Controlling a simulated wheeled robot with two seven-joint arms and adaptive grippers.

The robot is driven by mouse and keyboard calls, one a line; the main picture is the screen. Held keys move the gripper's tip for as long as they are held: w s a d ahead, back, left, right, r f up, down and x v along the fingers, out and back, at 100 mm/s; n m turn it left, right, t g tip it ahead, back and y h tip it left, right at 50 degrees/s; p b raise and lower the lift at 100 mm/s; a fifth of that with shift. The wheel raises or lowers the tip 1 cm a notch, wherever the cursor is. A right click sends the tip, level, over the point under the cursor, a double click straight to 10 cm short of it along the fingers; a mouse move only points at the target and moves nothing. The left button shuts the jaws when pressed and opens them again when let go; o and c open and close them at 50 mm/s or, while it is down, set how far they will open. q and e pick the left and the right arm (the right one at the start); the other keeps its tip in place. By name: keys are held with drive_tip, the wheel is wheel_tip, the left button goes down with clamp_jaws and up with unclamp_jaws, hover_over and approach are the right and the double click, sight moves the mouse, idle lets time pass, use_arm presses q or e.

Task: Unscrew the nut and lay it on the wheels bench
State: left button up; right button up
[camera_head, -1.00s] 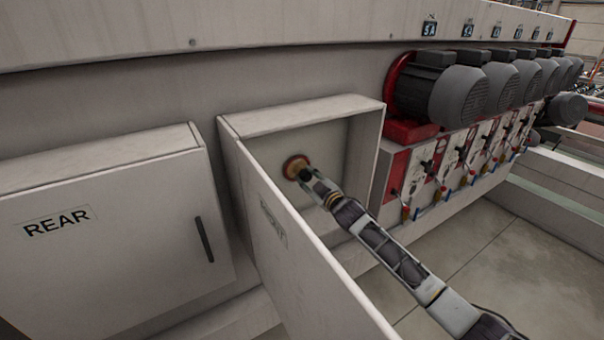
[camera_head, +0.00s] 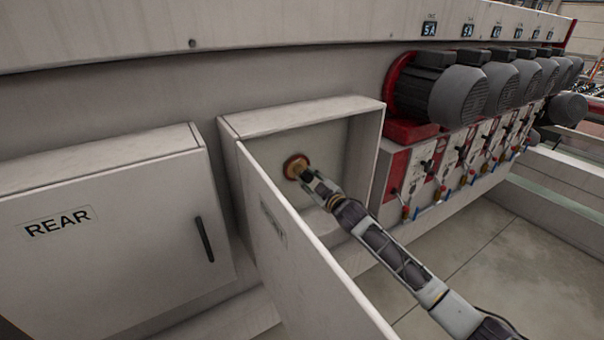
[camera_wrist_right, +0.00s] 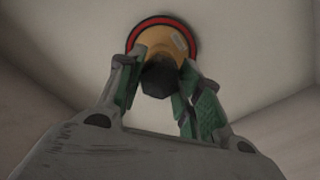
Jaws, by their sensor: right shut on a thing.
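The nut (camera_wrist_right: 160,80) is a dark hexagonal piece at the centre of a round orange-brown wheel (camera_wrist_right: 163,42) with a red rim, on the back wall inside an open cabinet. In the head view the wheel (camera_head: 292,164) shows at the cabinet's back, with the nut mostly hidden by my gripper. My right gripper (camera_head: 304,174) reaches into the cabinet. In the wrist view its green-padded fingers (camera_wrist_right: 160,88) are on both sides of the nut, shut on it. My left gripper is in neither view. I cannot make out the wheels bench.
The open cabinet door (camera_head: 300,260) stands just left of my right arm. The cabinet's right wall (camera_head: 368,160) is close on the other side. A closed cabinet marked REAR (camera_head: 110,240) is at left. Grey motors (camera_head: 455,95) and valves line the machine at right; floor below is clear.

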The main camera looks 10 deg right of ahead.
sight(310, 179)
drive_tip(key=shift+s+d, duration=0.15)
drive_tip(key=shift+s, duration=0.15)
drive_tip(key=shift+v, duration=1.45)
drive_tip(key=shift+s, duration=0.15)
drive_tip(key=v, duration=0.8)
drive_tip(key=shift+s, duration=0.2)
drive_tip(key=shift+s+d, duration=0.35)
drive_tip(key=shift+s, duration=0.25)
drive_tip(key=shift+r, duration=0.15)
idle(0.8)
